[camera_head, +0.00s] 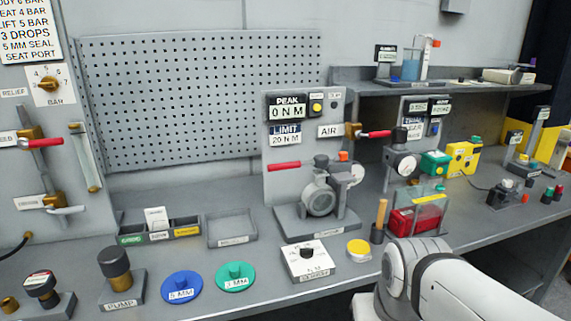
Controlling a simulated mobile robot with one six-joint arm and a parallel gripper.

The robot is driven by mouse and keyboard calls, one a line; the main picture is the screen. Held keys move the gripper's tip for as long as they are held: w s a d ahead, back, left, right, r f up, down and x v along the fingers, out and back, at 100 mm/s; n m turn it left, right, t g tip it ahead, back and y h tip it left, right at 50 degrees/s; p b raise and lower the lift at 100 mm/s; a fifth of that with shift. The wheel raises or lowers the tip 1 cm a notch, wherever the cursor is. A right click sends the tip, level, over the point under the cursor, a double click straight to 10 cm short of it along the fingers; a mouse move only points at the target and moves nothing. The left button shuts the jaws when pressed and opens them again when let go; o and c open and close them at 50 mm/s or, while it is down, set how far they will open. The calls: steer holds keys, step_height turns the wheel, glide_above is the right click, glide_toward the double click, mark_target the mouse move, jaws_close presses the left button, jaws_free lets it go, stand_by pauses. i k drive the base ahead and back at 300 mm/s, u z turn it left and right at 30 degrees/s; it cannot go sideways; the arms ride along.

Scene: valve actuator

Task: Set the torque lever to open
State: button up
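The torque stand (273,183) is a grey upright panel with a "PEAK 0 NM" display (287,108) and a "LIMIT 20 NM" sign (285,134). A red-handled lever (284,166) points left from it, roughly level, above a round grey valve body (319,196). I see no label on this lever that names it or marks open. A second red-handled lever (376,134) beside the "AIR" sign (329,131) points right. My white arm comes in at the lower right, in front of the bench. My gripper is not in view.
A white dial box (305,262), a yellow disc (358,250) and a dark cup with a wooden-handled tool (381,218) stand before the stand. Blue (181,285) and green (235,277) discs lie left. A red block (414,219) stands right. An empty tray (232,229) sits behind.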

mark_target(320, 162)
steer(key=i, duration=0.9)
steer(key=u, duration=0.05)
